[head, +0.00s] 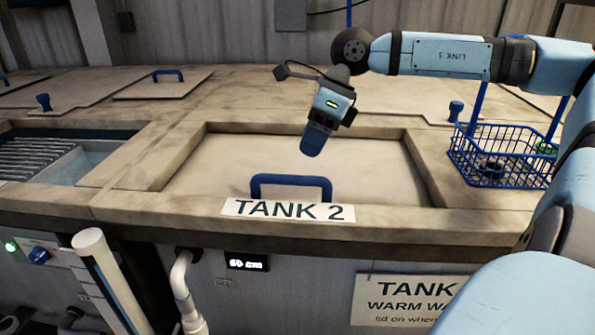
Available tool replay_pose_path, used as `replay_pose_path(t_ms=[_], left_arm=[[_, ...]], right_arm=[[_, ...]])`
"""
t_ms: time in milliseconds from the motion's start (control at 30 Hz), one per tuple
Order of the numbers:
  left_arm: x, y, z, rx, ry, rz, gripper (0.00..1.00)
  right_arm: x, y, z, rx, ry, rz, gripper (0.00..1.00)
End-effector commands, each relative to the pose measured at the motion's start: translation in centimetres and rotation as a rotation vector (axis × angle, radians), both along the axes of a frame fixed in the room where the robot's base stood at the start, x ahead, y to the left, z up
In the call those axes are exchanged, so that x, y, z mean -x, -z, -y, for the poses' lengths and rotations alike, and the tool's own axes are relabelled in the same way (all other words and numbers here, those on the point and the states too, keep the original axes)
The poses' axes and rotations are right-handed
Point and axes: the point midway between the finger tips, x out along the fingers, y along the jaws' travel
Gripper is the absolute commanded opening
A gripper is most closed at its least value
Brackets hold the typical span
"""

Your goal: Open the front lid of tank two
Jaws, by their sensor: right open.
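The front lid of tank two (375,165) lies flat in its frame and looks closed. Its blue handle (291,182) stands up near the front edge, just behind the "TANK 2" label (288,210). My right gripper (313,142) reaches in from the right and points down. It hangs above the lid, a little above and behind the handle in the picture, and looks apart from it. It is open and holds nothing. The gap between its fingers is hard to see from this side. My left gripper is out of the picture.
A blue wire basket (497,158) stands on the right of the tank top. An open tank (85,162) is at the left. Another lid with a blue handle (168,75) lies behind. Blue knobs (456,110) stand on the top. A white pipe (182,285) runs down the front.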

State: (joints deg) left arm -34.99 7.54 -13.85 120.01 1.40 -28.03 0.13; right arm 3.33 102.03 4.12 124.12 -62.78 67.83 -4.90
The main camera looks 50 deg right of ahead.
Motion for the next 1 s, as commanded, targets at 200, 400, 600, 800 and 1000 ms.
replay_pose_path(t_ms=[200,400,600,800,1000], left_arm=[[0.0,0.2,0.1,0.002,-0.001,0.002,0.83],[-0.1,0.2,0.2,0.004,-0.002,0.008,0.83],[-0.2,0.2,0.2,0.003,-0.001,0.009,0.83],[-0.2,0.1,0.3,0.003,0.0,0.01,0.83],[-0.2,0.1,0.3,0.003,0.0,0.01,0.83]], right_arm=[[-0.5,2.9,-1.1,0.002,-0.002,-0.005,0.47],[-0.9,5.0,-2.0,0.002,-0.002,-0.003,0.47],[-1.2,6.1,-2.5,0.001,-0.002,-0.002,0.47],[-1.3,6.3,-2.7,-0.001,-0.001,0.0,0.47],[-1.3,6.3,-2.7,0.0,-0.001,0.0,0.38]])
